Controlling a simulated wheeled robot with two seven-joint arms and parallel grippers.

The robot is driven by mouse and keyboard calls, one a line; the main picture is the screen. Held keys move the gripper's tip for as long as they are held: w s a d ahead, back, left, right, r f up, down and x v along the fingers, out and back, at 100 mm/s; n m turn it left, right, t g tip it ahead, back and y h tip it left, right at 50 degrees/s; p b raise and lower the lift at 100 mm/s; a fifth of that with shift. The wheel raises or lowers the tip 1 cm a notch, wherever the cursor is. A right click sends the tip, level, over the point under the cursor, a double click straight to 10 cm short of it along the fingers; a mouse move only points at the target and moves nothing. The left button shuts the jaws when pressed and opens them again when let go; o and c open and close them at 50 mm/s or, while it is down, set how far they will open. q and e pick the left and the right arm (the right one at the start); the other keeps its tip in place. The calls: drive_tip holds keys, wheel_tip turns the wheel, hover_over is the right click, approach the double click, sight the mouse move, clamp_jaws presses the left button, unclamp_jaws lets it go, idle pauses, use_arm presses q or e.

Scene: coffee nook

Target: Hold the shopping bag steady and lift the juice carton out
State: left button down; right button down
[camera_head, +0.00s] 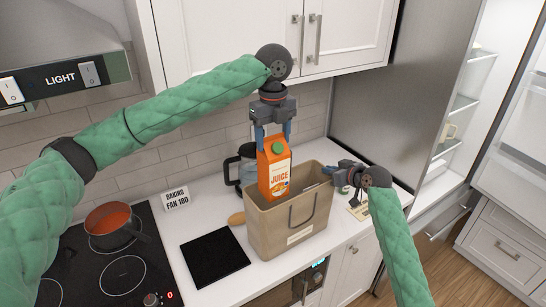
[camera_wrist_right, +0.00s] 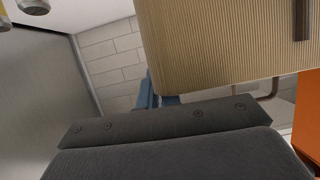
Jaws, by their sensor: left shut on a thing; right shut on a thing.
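The orange juice carton (camera_head: 274,172) with a green cap is upright at the mouth of the tan shopping bag (camera_head: 265,232). The front rim meets its lower end, so I cannot tell how much is inside. My left gripper (camera_head: 273,136) is shut on the carton's top from above. My right gripper (camera_head: 333,171) is shut on the bag's right side near the rim. In the right wrist view the ribbed bag wall (camera_wrist_right: 235,45) fills the upper right, and a blue finger (camera_wrist_right: 148,95) shows beside it. The bag stands upright on the counter.
A dark kettle (camera_head: 240,165) stands behind the bag. A cooktop (camera_head: 110,260) with a red-filled pot (camera_head: 112,218) is further left. A cabinet (camera_head: 345,35) hangs above.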

use_arm(q)
drive_tip(key=shift+r, duration=1.9)
use_arm(e)
drive_tip(key=c, duration=1.5)
unclamp_jaws()
